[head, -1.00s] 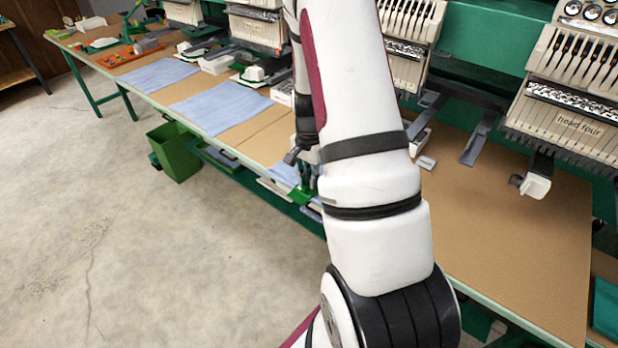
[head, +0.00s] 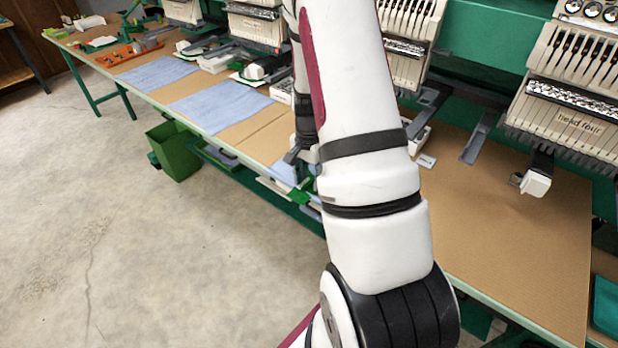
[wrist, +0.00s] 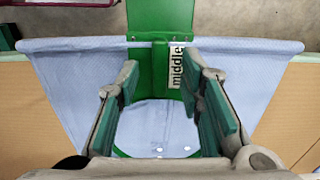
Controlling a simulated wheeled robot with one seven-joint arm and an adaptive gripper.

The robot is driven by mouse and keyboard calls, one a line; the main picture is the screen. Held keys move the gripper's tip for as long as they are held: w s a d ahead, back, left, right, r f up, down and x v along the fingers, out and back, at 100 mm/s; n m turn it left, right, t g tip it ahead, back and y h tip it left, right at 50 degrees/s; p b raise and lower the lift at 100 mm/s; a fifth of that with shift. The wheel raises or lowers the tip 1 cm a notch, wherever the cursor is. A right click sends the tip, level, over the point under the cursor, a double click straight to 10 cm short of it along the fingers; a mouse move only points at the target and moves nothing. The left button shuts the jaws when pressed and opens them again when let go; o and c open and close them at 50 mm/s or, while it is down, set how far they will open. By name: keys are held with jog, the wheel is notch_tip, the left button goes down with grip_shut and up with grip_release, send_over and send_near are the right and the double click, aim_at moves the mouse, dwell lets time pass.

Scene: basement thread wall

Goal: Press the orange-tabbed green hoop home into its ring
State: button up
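My gripper (wrist: 160,112) is open in the wrist view, its two green-padded fingers apart with nothing held between them. Pale blue cloth (wrist: 75,85) lies below them. A green bracket (wrist: 147,70) with a white tag reading "middle" (wrist: 176,68) crosses the cloth's far edge. A green curved rim (wrist: 183,154), partly hidden by the gripper, encircles cloth between the fingers. I see no orange tab, and cannot tell hoop from ring. In the head view my arm largely hides the gripper; a green piece (head: 300,197) shows beside it at the table's front edge.
The long table (head: 470,230) has bare tan surface at right. Embroidery heads, one marked "head four" (head: 578,122), overhang its back. Blue cloths (head: 220,106) and an orange tray (head: 128,53) lie further left. A green bin (head: 174,152) stands on the floor, which is open in front.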

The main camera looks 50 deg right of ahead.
notch_tip(320, 180, up, 12)
dwell(0.5)
jog(key=s+a+r+n+t, duration=0.2)
jog(key=a+r+n, duration=0.5)
jog(key=a+r, duration=0.65)
jog(key=s+a+r+n+t, duration=0.1)
jog(key=s+a+r+n, duration=0.1)
jog(key=s+a+n, duration=0.3)
jog(key=s+a+r+n+t, duration=0.2)
jog(key=s+a+r+n, duration=0.1)
jog(key=s+a+n, duration=0.2)
jog(key=s+a, duration=0.2)
jog(key=a, duration=0.1)
jog(key=shift+s+r, duration=0.25)
jog(key=shift+r, duration=0.1)
jog(key=shift+d, duration=0.1)
